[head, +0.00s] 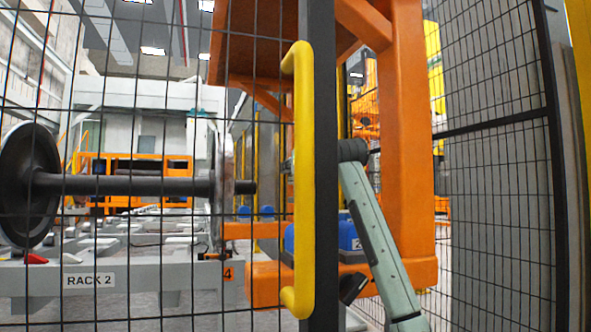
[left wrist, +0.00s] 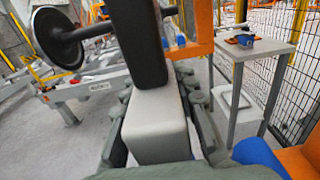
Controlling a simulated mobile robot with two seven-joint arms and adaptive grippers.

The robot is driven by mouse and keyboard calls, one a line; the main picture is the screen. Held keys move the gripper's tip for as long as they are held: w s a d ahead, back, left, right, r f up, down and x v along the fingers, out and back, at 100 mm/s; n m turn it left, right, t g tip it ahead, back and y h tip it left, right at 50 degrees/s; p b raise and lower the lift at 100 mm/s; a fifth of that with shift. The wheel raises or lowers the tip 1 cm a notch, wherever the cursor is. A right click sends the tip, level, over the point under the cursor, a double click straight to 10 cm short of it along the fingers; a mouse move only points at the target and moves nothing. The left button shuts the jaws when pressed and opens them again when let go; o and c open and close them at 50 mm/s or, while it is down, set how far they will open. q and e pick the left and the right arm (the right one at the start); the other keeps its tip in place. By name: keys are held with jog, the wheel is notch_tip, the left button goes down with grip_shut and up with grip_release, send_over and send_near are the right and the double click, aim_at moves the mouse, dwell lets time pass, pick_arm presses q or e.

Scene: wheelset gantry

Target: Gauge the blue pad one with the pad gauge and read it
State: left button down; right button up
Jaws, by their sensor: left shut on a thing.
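In the left wrist view my left gripper (left wrist: 157,82) is shut on a block with a light grey lower part and a dark upper bar (left wrist: 137,40). I cannot tell whether this is the pad gauge. In the head view a blue pad (head: 350,234) with a numbered label sits low on the orange frame, partly behind the gate post; another blue part shows left of the yellow handle. Small blue parts (left wrist: 180,40) also show by the orange frame in the left wrist view. Which is blue pad one is not readable. A grey-green arm link (head: 378,245) stands right of the post; no gripper shows clearly there.
A dark mesh gate with a yellow handle (head: 303,180) fills the front of the head view. A wheelset (head: 125,185) rests behind it at the RACK 2 sign (head: 90,280). A grey table (left wrist: 250,55) bears a blue item (left wrist: 243,40). Grey floor shows below.

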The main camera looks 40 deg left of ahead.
pick_arm(q)
jog(key=shift+f+b, duration=1.6)
jog(key=shift+f, duration=0.55)
dwell(0.8)
